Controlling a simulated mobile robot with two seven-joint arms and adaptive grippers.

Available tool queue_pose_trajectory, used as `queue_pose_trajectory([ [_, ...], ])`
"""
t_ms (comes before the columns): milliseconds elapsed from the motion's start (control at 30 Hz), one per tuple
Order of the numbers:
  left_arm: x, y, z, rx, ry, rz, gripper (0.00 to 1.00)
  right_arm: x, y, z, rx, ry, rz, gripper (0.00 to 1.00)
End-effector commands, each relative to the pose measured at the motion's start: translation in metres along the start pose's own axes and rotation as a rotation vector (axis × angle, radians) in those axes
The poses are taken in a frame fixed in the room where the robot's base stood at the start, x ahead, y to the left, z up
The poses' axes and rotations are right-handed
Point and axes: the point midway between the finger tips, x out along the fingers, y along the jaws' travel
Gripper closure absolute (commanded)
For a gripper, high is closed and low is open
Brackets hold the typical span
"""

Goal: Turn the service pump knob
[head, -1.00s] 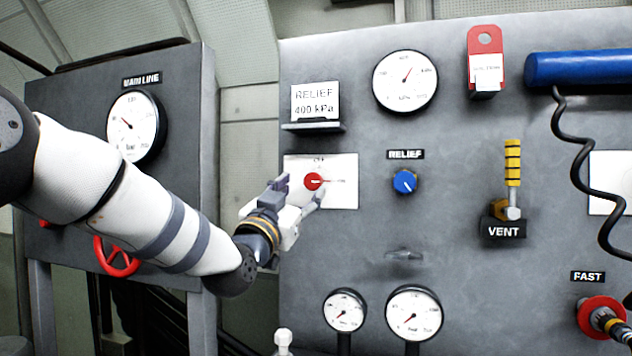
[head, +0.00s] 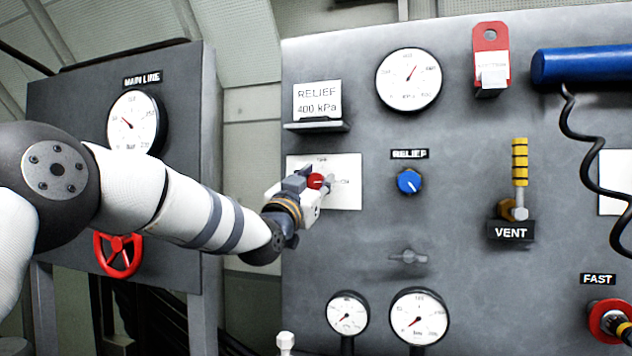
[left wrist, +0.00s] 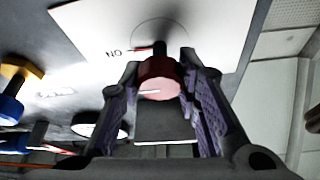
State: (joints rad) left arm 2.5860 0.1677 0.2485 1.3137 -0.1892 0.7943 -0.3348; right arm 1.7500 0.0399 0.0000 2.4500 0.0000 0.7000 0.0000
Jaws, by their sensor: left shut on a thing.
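The service pump knob (head: 316,181) is a small red round knob on a white plate (head: 345,196) on the grey panel. In the left wrist view the knob (left wrist: 160,80) sits between the two fingers, with a pale pointer line on its face. The word ON shows on the plate beside it. My left gripper (head: 318,182) is at the plate, shut on the knob, with the fingers (left wrist: 160,90) on either side of it. The fingers partly hide the knob and plate in the head view. My right gripper is not in view.
A blue relief knob (head: 409,181) is right of the plate. A yellow-striped vent lever (head: 519,165) stands farther right. A relief sign (head: 317,101) on a small ledge juts out above the plate. Gauges (head: 418,314) sit below. A red handwheel (head: 118,255) is at left.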

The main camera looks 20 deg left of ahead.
Motion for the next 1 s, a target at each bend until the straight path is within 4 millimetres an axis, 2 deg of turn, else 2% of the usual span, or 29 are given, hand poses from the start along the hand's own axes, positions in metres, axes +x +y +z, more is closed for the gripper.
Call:
queue_pose_trajectory([
  [367,-0.0001,-0.0004,-0.0006,-0.122,-0.001,-0.051,0.98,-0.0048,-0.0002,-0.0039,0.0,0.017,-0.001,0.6],
  [1000,-0.0002,-0.0005,0.003,-0.671,-0.004,-0.277,0.98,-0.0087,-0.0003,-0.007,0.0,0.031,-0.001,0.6],
])
